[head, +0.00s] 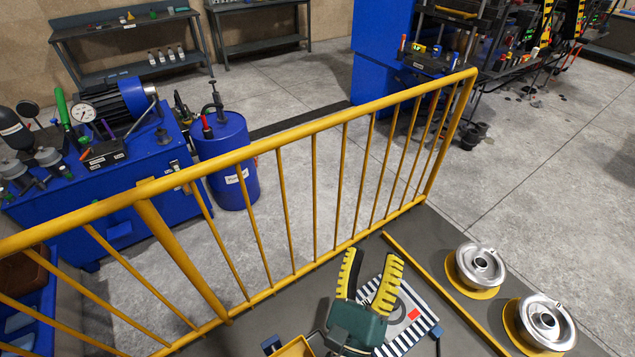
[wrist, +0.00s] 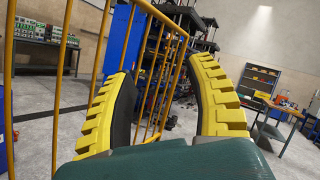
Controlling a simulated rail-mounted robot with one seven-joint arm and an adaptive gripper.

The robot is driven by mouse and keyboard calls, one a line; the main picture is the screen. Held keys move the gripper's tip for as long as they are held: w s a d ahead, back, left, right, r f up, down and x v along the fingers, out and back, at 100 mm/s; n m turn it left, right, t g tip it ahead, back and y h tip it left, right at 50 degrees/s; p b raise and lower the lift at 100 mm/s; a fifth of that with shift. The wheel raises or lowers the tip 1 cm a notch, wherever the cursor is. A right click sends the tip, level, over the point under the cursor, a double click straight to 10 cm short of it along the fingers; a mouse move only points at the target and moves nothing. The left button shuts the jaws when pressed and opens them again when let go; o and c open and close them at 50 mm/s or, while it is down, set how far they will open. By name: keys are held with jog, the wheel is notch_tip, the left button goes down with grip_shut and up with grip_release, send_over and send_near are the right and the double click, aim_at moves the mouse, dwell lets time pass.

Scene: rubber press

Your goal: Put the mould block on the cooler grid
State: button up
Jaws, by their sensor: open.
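My gripper (head: 371,264) is at the bottom of the head view, with two yellow-and-black fingers spread apart and nothing visible between them. In the wrist view my gripper (wrist: 163,72) is also open and empty, with the railing and the hall beyond its fingers. A light plate with black-and-white striped edges and a red square (head: 413,314) shows behind and right of the fingers, partly hidden by them. I cannot tell whether it is the cooler grid. I cannot make out the mould block in either view.
A yellow railing (head: 322,125) crosses the head view beyond my gripper. Two silver round vessels (head: 481,264) sit on yellow rings at the right, past a yellow strip (head: 440,290). A yellow-edged box (head: 296,347) is at the bottom. A blue drum (head: 228,170) stands outside the railing.

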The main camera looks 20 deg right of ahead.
jog(key=a+r+m+t+y, duration=0.2)
jog(key=a+r+m+y, duration=0.5)
jog(key=m, duration=0.5)
jog(key=a+r+m+t+y, duration=0.1)
jog(key=a+r+m+y, duration=0.2)
jog(key=r+m+y, duration=0.65)
jog(key=a+r+m+t+y, duration=0.25)
jog(key=a+r+m, duration=0.35)
jog(key=m, duration=0.8)
jog(key=d+h, duration=0.1)
jog(key=h, duration=0.1)
jog(key=s+d+g+h, duration=0.1)
jog(key=d+h, duration=0.1)
jog(key=s+d+h, duration=0.1)
jog(key=d+h, duration=0.1)
jog(key=shift+s+r+n, duration=0.15)
jog(key=shift+r+n, duration=0.1)
jog(key=shift+r, duration=0.1)
